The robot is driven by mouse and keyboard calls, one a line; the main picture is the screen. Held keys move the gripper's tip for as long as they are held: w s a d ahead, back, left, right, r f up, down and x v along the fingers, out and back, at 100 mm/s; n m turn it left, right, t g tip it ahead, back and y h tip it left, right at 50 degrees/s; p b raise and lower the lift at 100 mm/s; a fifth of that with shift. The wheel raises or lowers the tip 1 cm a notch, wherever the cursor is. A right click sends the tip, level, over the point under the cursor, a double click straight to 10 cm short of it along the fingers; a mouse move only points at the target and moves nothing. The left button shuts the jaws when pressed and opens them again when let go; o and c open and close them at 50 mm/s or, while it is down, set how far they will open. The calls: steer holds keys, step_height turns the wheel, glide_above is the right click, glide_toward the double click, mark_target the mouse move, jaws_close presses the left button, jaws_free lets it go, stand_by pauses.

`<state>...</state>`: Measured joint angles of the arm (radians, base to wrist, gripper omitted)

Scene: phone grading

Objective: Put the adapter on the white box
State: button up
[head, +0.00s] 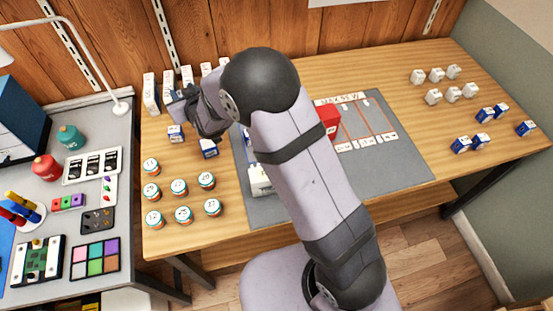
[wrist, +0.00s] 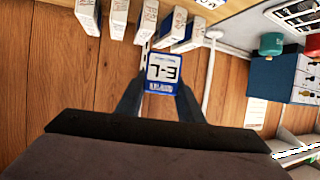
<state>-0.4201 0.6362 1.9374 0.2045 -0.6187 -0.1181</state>
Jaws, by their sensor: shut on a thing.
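My gripper (head: 184,103) is at the back left of the wooden table, near a row of tall white boxes (head: 151,93). In the wrist view its two fingers (wrist: 160,90) are closed on a small blue-and-white block (wrist: 162,68) with a printed label; I cannot tell if it is the adapter. The tall white boxes also show in the wrist view (wrist: 118,18), beyond the block. Several small white cubes (head: 436,75), which look like adapters, stand at the back right. A whitish box (head: 261,181) on the grey mat is partly hidden by my arm.
Two blue-and-white blocks (head: 208,149) stand near my gripper, and several more (head: 480,141) at the right. Several small lidded jars (head: 179,187) stand at the front left. A grey mat (head: 408,165) with a red object (head: 329,120) lies mid-table. A side desk (head: 118,125) is at left.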

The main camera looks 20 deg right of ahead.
steer(key=s+a+r+p, duration=0.1)
steer(key=s+a+p, duration=0.2)
steer(key=s, duration=0.4)
steer(key=s+a+p, duration=0.4)
steer(key=s, duration=0.3)
steer(key=s+d+r+m+g+h, duration=0.1)
steer(key=s+d+m+h, duration=0.35)
steer(key=d, duration=0.55)
steer(key=s+d+r+m+g+h, duration=0.1)
steer(key=s+d+m+h, duration=0.3)
steer(key=d, duration=0.5)
steer(key=s+d+m+g+h, duration=0.15)
steer(key=d+m+h, duration=0.3)
steer(key=d, duration=0.55)
steer(key=shift+n+h, duration=0.3)
steer(key=shift+s+a+f+p, duration=0.1)
steer(key=shift+f+p, duration=0.05)
steer(key=shift+f, duration=0.85)
steer(key=shift+s+a+f+p, duration=0.1)
steer(key=shift+s+f+p, duration=0.05)
steer(key=shift+f, duration=0.85)
steer(key=shift+s+a+f+p, duration=0.1)
steer(key=shift+f+p, duration=0.05)
steer(key=shift+f, duration=0.85)
steer(key=shift+f, duration=0.1)
steer(key=shift+f, duration=1.75)
steer(key=shift+f, duration=0.1)
